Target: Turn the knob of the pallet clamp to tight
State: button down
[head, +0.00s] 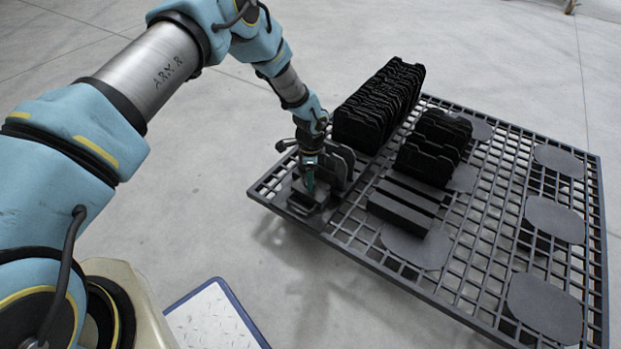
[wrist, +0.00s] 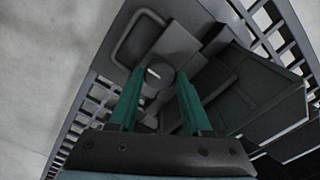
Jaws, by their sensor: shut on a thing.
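The pallet clamp (head: 302,204) is a dark grey fitting at the near left corner of the grid pallet. It also shows in the wrist view (wrist: 172,45), with a loop handle beside it. Its knob (wrist: 154,76) is a small round grey piece with a short pale mark on top. My gripper (head: 309,184) reaches down onto the clamp from above. In the wrist view its two green fingers (wrist: 160,78) stand on either side of the knob and are shut on it. The knob is hidden in the head view. I see no readable tight marking.
The dark grid pallet (head: 462,290) carries rows of black parts (head: 378,105) just behind and right of my gripper. Several flat round pads (head: 545,308) lie on it. A blue-edged plate (head: 212,320) is at the bottom. The pale floor at left is clear.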

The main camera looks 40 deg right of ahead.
jog(key=shift+c, duration=1.7)
grip_release()
jog(key=shift+r, duration=0.1)
notch_tip(320, 180, up, 11)
jog(key=p, duration=0.2)
